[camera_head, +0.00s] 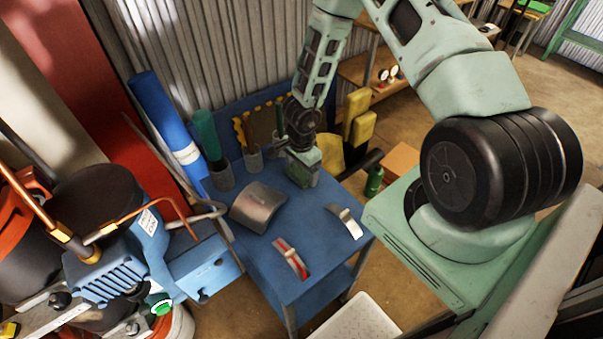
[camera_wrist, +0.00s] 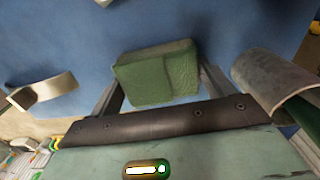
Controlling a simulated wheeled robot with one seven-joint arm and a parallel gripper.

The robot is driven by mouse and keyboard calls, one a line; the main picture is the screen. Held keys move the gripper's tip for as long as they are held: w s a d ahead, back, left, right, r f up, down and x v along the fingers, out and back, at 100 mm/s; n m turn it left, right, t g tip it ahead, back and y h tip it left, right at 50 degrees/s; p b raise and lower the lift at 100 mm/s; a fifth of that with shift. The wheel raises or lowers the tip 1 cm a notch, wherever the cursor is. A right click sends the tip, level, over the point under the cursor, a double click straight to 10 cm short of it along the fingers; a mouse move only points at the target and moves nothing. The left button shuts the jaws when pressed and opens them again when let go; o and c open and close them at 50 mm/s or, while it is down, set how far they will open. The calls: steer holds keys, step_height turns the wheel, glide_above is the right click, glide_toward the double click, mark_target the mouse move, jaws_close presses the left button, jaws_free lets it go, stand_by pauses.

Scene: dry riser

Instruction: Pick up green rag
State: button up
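The green rag (camera_wrist: 156,76) is a folded, block-like bundle on the blue table top (camera_wrist: 80,25). In the wrist view it lies between the two dark fingers of my gripper (camera_wrist: 161,80), with one finger along each side. The fingers are spread wide, and I see no clear squeeze on the rag. In the head view my gripper (camera_head: 302,178) points down low over the back right of the blue table (camera_head: 318,225).
A small bent metal strip (camera_head: 345,222) and a red-and-silver bracket (camera_head: 290,258) lie nearer the front. Cups (camera_head: 222,177) and a blue roll (camera_head: 165,120) stand behind left.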

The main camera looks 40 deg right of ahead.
mark_target(301, 170)
step_height(301, 170, up, 10)
steer(key=p, duration=0.2)
stand_by(0.5)
steer(key=shift+o, duration=0.4)
